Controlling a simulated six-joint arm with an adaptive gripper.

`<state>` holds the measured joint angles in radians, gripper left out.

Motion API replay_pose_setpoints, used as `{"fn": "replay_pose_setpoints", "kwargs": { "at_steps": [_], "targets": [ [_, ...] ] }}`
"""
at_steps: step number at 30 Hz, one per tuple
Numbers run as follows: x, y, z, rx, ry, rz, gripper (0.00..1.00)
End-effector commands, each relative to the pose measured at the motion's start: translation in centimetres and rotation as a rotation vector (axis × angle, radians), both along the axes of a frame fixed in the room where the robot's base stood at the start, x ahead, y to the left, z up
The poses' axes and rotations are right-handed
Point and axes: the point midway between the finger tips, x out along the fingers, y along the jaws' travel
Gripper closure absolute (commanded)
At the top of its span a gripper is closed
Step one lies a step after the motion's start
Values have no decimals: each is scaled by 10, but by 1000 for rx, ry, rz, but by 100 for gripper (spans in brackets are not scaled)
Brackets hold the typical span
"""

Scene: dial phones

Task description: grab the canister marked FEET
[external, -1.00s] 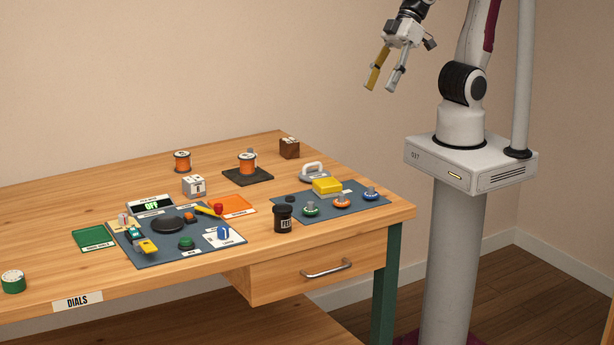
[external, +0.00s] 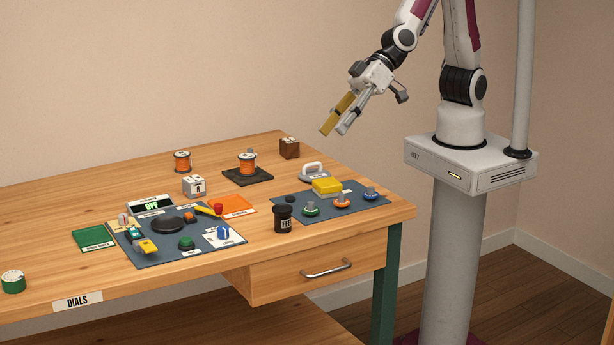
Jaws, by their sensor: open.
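The black canister (external: 283,219) stands upright near the table's front edge, between the two blue-grey mats. My gripper (external: 333,131) is open and empty, in the air above and to the right of the canister, over the back right part of the table. One finger is yellow and the other is grey. Both fingers point down and to the left, well apart from everything on the table.
Right of the canister, a mat (external: 372,204) holds round knobs and a yellow block (external: 327,186). A white-handled object (external: 313,171) stands behind it. Left is a mat (external: 160,258) crowded with dials and switches. Orange spools (external: 182,161) and a brown block (external: 289,148) stand at the back.

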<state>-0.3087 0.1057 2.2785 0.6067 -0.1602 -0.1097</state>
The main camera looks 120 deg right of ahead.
Motion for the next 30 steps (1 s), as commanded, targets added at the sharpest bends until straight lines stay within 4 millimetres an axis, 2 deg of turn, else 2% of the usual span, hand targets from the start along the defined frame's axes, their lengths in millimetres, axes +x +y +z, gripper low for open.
{"fn": "replay_pose_setpoints", "kwargs": {
  "at_steps": [6,15,22,30],
  "targets": [
    [27,7,-31,-16,-30,-69,52],
    [53,8,-75,-68,-76,-173,52],
    [63,5,-111,-134,-112,-252,52],
    [64,-4,-153,-240,-159,-340,52]
  ]
}}
